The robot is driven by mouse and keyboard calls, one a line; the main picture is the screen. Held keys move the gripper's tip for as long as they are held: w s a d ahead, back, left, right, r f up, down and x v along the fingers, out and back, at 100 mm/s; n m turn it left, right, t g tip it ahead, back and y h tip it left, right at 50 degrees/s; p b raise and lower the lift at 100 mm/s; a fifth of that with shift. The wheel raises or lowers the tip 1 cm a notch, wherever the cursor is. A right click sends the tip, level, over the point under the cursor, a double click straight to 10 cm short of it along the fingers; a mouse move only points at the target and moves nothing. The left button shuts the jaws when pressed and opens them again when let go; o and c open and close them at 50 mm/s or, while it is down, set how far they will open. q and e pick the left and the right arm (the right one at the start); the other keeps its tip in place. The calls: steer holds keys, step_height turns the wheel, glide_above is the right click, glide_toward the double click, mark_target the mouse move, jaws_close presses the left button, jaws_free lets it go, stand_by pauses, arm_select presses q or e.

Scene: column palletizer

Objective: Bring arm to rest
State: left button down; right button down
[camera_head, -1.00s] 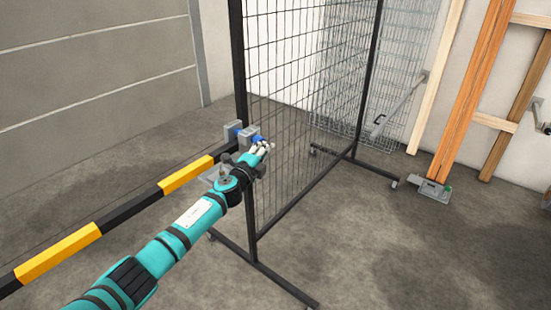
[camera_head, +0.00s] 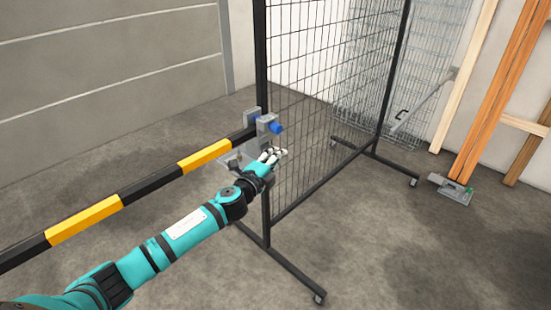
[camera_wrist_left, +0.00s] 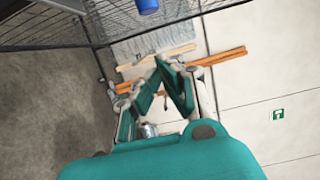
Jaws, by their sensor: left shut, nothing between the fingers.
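My left arm is teal and black and reaches in from the lower left in the head view. Its gripper (camera_head: 273,156) is shut and empty, in front of the mesh panel's near post and a little below the blue knob (camera_head: 277,128) on the grey latch block (camera_head: 265,122). A gap shows between the fingers and the knob. In the left wrist view the gripper (camera_wrist_left: 163,65) has its fingertips together, and the blue knob (camera_wrist_left: 148,6) is at the top edge. My right gripper is not in view.
A yellow and black barrier bar (camera_head: 115,203) runs from the left edge to the latch. The black mesh panel (camera_head: 325,95) stands on wheeled feet. Wooden beams (camera_head: 500,90) lean at the right wall, with a grey metal device (camera_head: 452,190) on the floor. The floor at lower right is clear.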

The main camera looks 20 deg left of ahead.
arm_select(q)
steer(key=shift+s+a, duration=0.1)
steer(key=shift+s, duration=0.3)
steer(key=shift+f, duration=0.15)
